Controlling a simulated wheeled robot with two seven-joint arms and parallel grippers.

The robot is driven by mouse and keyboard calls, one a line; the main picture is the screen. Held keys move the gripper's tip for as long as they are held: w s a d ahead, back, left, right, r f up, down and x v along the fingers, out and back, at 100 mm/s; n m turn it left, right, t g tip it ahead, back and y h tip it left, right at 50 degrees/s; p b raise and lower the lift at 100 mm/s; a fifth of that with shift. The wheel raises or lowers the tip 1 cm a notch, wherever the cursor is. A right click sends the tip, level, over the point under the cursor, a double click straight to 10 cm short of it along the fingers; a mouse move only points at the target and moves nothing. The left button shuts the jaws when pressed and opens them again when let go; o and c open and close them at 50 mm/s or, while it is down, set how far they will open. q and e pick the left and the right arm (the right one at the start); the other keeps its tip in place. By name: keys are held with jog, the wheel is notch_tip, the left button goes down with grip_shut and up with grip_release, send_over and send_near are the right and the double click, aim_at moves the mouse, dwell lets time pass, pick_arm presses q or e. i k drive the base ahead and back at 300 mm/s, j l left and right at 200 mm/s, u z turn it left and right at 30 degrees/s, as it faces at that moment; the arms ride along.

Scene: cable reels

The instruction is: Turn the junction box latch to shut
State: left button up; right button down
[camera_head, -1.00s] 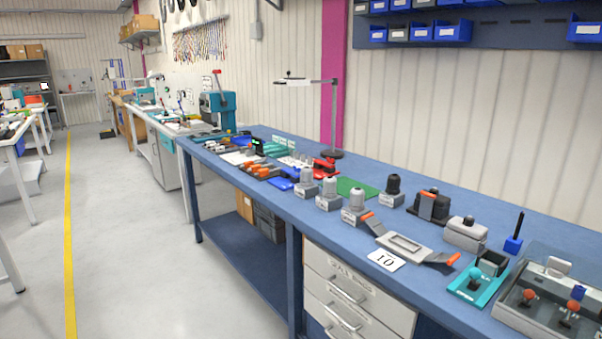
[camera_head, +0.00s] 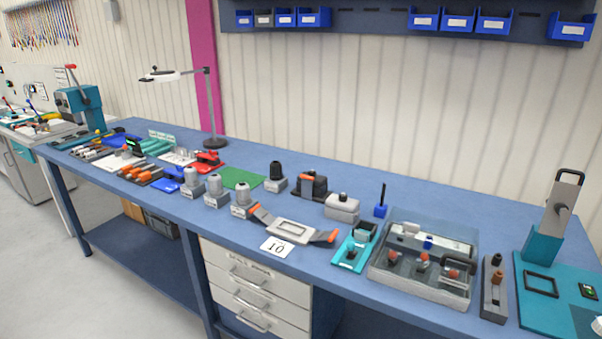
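A grey box with a clear cover (camera_head: 424,262) stands on the right half of the blue workbench. It looks like the junction box, but I cannot be sure. Red-orange knobs (camera_head: 423,259) and a small blue piece (camera_head: 428,242) show under or at its cover. A dark bar or handle (camera_head: 458,263) is at its right end. I cannot tell which part is the latch or how it is turned. A flat grey frame with orange-tipped dark arms (camera_head: 292,230) lies to its left, behind a card marked 10 (camera_head: 277,247).
The blue workbench (camera_head: 330,262) is crowded along its length. A teal tray with a black block (camera_head: 353,254) and a grey switch block (camera_head: 494,287) flank the clear-covered box. A teal press-like stand (camera_head: 546,243) is at the far right. Blue bins (camera_head: 424,19) hang above.

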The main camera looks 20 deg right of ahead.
aim_at(411, 230)
jog(key=z, duration=1.45)
